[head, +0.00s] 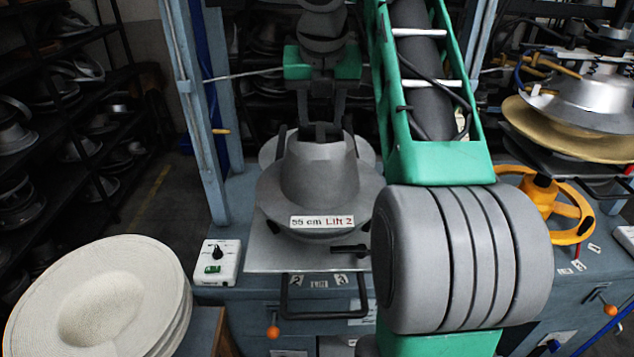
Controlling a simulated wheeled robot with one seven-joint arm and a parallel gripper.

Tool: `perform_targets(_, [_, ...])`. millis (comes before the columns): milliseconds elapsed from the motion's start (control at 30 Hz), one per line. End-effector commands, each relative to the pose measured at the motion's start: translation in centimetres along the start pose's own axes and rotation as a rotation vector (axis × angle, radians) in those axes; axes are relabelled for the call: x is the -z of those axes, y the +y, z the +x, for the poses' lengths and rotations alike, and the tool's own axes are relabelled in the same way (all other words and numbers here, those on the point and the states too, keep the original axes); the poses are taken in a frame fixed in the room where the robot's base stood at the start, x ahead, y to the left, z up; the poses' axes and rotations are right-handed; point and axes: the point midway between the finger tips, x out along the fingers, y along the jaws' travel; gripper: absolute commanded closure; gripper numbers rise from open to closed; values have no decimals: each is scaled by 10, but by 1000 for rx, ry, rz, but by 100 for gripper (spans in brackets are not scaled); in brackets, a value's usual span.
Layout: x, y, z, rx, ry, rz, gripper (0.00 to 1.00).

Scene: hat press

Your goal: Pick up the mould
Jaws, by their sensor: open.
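The mould (320,175) is a grey metal hat form with a wide brim, labelled "55 cm Lift 2". It sits upright on a grey metal plate (262,255) of the blue press, at the middle of the head view. My gripper (320,120) points down at the top of the mould, its two dark fingers spread apart with nothing seen held between them. The fingertips are at or just behind the mould's upper rim. I cannot tell whether they touch it or how deep they reach.
A stack of cream straw hats (100,300) stands at the lower left. A white control box (217,262) is left of the plate. A yellow handwheel (545,205) and another press head (590,105) are at the right. Dark shelves (75,100) of metal forms line the left. Blue posts flank the press.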

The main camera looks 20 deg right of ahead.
Motion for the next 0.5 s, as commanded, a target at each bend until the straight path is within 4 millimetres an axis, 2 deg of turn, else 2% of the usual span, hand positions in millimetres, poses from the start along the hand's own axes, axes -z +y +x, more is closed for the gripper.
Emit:
perform_targets(233, [6,0,47,-2,0,2,58])
perform_targets(300, [5,0,52,-2,-1,2,58])
perform_targets(500, [3,0,48,-2,-1,4,58])
